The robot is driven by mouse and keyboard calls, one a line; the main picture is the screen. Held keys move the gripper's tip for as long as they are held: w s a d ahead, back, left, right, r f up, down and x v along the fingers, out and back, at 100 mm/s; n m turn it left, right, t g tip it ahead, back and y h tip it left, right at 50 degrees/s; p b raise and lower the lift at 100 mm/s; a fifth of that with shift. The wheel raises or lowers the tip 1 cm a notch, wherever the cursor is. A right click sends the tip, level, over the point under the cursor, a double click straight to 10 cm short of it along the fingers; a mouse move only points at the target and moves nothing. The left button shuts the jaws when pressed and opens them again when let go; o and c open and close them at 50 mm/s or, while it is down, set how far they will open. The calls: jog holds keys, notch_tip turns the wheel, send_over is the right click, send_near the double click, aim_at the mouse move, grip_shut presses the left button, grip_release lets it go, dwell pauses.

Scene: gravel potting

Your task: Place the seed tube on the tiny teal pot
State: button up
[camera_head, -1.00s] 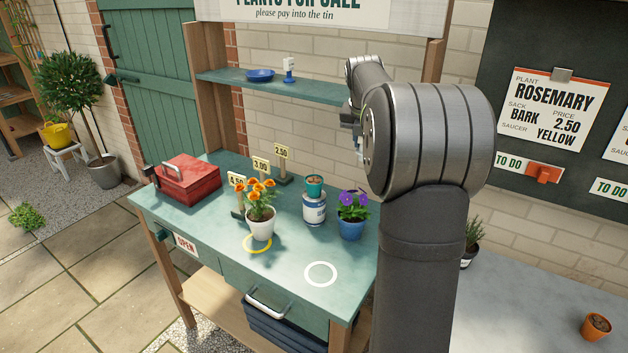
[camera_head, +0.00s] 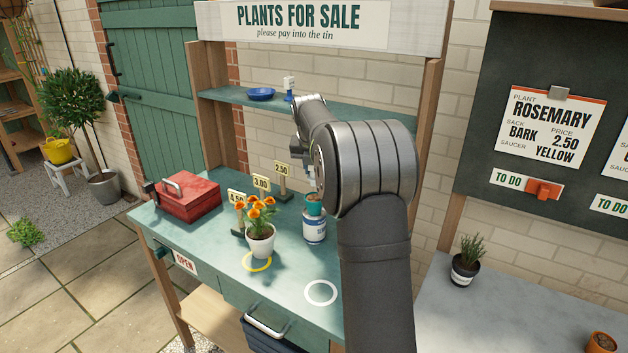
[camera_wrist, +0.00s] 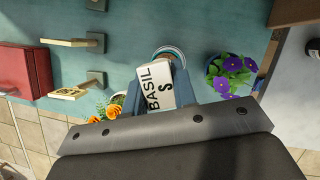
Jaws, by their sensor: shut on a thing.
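The seed tube (camera_wrist: 156,86) has a white label reading BASIL, and my gripper (camera_wrist: 158,92) is shut on it. In the head view, a small white and blue part of the tube (camera_head: 311,172) shows beside my arm, just above the tiny teal pot (camera_head: 314,204). The pot stands on a white and blue tin (camera_head: 314,228) on the green bench. In the wrist view, a round rim, apparently the pot's (camera_wrist: 168,50), shows partly behind the tube. I cannot tell whether tube and pot touch. My arm hides most of the gripper in the head view.
An orange-flowered white pot (camera_head: 261,240) stands left of the tin, with price signs (camera_head: 262,183) behind. A purple-flowered pot (camera_wrist: 230,75) is close on the right. A red box (camera_head: 187,197) is at the left. The shelf (camera_head: 330,108) is above.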

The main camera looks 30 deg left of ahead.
jog(key=shift+f, duration=2)
jog(key=shift+f, duration=0.15)
jog(key=o, duration=1)
jog(key=v, duration=1.2)
jog(key=shift+r, duration=0.2)
